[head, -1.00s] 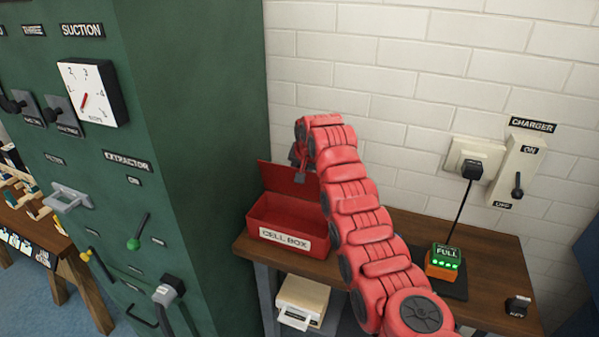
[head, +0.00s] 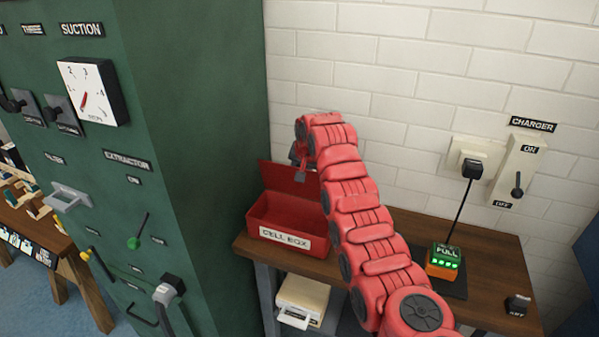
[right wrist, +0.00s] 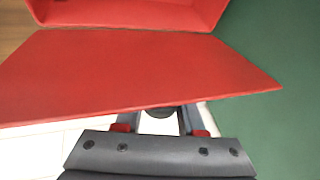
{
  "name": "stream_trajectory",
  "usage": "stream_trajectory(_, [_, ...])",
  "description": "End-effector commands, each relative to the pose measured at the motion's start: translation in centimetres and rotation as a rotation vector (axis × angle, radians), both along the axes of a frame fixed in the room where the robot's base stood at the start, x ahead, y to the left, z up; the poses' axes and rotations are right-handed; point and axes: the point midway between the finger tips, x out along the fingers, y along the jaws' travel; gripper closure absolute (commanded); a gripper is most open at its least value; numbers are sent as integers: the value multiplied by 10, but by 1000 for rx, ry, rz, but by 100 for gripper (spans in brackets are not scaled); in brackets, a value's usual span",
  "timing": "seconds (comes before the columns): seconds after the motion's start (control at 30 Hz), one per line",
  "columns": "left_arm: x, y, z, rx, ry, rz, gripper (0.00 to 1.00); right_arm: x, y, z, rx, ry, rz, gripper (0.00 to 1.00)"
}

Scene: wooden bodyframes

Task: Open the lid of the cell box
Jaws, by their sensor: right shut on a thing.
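The red cell box (head: 264,231) stands on the wooden table at the left, beside the green cabinet, with its label facing front. Its lid (head: 277,178) is raised at the back edge and the box is open at the top. The inside that shows looks empty. In the right wrist view the lid (right wrist: 135,75) spans the picture, with the open box (right wrist: 130,12) beyond it. My right gripper (head: 299,177) is at the lid's upper right part, shut on its edge. In the right wrist view its fingers (right wrist: 160,122) are partly hidden by the lid. My left gripper is out of view.
The green cabinet (head: 200,150) with levers and a dial stands close to the left of the box. A charger cradle with a green-lit cell (head: 445,257) sits on the table (head: 490,265) at the right. A white tiled wall (head: 420,90) is behind.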

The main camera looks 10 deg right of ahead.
Motion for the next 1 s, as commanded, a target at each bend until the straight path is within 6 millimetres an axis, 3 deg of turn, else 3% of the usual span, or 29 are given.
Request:
stream_trajectory(0.27, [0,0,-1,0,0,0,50,-2,-1,-6,-1,13,-1,100])
stream_trajectory(0.3, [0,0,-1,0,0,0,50,-2,-1,-6,-1,13,-1,55])
stream_trajectory(0.43, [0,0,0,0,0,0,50,-2,-1,-4,-1,10,-1,32])
stream_trajectory(0.77, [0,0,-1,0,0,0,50,-1,0,-1,0,4,0,32])
stream_trajectory(1.0, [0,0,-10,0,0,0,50,-12,-1,19,0,-1,0,32])
